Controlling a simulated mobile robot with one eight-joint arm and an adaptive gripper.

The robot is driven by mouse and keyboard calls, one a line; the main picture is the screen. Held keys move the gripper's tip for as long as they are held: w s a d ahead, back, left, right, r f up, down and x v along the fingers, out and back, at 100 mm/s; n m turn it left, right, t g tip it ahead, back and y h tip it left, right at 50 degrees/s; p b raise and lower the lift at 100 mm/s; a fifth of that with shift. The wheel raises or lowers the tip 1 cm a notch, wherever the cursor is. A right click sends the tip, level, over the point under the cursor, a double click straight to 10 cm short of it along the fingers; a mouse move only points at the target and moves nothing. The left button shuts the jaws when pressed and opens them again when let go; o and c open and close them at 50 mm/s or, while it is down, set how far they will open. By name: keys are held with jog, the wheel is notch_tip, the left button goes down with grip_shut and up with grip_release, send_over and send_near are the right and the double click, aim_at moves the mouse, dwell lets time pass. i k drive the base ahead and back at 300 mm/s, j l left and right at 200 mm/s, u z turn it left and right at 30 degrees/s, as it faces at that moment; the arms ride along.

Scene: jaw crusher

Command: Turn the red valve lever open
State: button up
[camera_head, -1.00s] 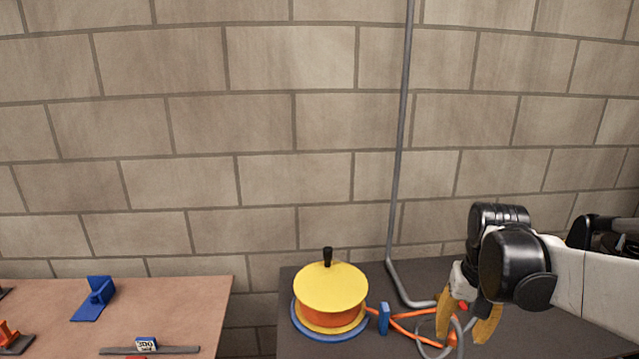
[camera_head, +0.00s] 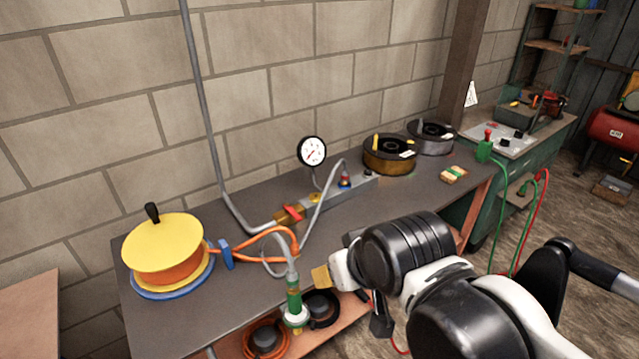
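The red valve lever (camera_head: 292,211) sits on a brass valve body (camera_head: 281,217) in the pipe line on the dark bench. The grey wall pipe runs down into this valve from the left. My gripper (camera_head: 321,277) is in front of and below the lever in the picture, apart from it.
A pressure gauge (camera_head: 312,151) and grey manifold (camera_head: 345,188) stand right of the valve. Orange hose (camera_head: 270,236) and a green-and-white fitting (camera_head: 294,302) lie near my gripper. A yellow-topped reel (camera_head: 163,241) stands left.

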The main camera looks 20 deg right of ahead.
aim_at(288, 209)
jog(key=i+l+u, duration=0.3)
jog(key=i+l, duration=0.15)
jog(key=l, duration=0.2)
jog(key=i+l+u, duration=0.1)
jog(key=l, duration=0.25)
jog(key=i, duration=0.1)
